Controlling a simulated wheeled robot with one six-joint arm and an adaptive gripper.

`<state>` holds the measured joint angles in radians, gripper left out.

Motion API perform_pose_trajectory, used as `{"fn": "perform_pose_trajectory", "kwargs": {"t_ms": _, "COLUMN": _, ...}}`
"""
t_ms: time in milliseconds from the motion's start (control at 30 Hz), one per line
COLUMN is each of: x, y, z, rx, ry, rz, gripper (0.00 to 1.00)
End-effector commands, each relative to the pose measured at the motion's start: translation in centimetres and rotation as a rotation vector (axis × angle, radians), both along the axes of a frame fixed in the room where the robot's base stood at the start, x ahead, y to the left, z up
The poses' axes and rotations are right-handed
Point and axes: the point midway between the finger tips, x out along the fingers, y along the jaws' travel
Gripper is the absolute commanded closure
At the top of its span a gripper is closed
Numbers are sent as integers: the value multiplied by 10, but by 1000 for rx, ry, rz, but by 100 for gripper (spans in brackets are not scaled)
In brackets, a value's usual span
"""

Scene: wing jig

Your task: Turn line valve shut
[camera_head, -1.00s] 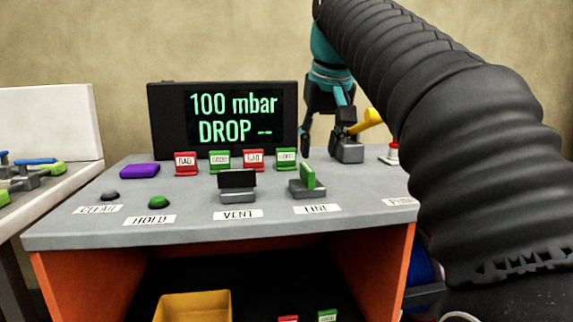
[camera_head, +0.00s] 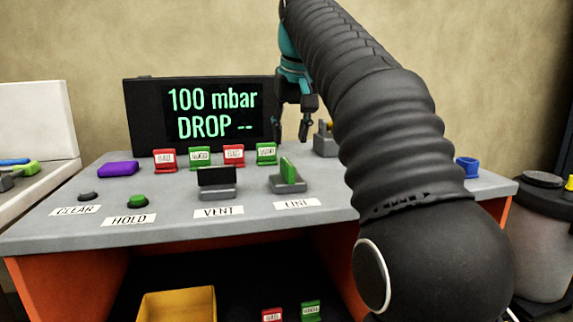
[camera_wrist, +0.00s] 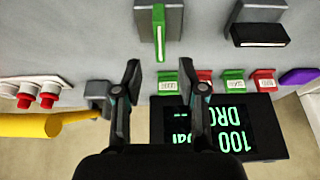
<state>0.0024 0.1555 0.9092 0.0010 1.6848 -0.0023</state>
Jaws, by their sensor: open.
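The line valve has a green lever handle (camera_head: 289,170) on a grey base (camera_head: 287,187), behind the LINE label (camera_head: 297,204) on the console top. In the wrist view the green handle (camera_wrist: 159,30) shows at the top centre, ahead of the fingers and apart from them. My gripper (camera_head: 292,133) is above the back of the console, behind the valve in the head view. It is open and empty, with a finger on each side in the wrist view (camera_wrist: 164,82).
The vent valve's black handle (camera_head: 216,176) stands left of the line valve. Red and green tags (camera_head: 233,155) line the back before the display (camera_head: 200,112), reading 100 mbar DROP. A yellow lever (camera_wrist: 40,125) is beside my gripper. A blue cup-like thing (camera_head: 467,167) stands at right.

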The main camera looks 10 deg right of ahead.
Motion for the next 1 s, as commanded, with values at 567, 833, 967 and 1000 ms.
{"fn": "perform_pose_trajectory", "kwargs": {"t_ms": 567, "x": 31, "y": 0, "z": -78, "rx": 0, "ry": 0, "rz": 0, "gripper": 59}}
{"fn": "perform_pose_trajectory", "kwargs": {"t_ms": 833, "x": 33, "y": 0, "z": -81, "rx": 0, "ry": -1, "rz": 0, "gripper": 59}}
{"fn": "perform_pose_trajectory", "kwargs": {"t_ms": 967, "x": 33, "y": 0, "z": -81, "rx": 0, "ry": -1, "rz": 0, "gripper": 67}}
{"fn": "perform_pose_trajectory", "kwargs": {"t_ms": 1000, "x": 33, "y": 0, "z": -81, "rx": 0, "ry": -1, "rz": 0, "gripper": 77}}
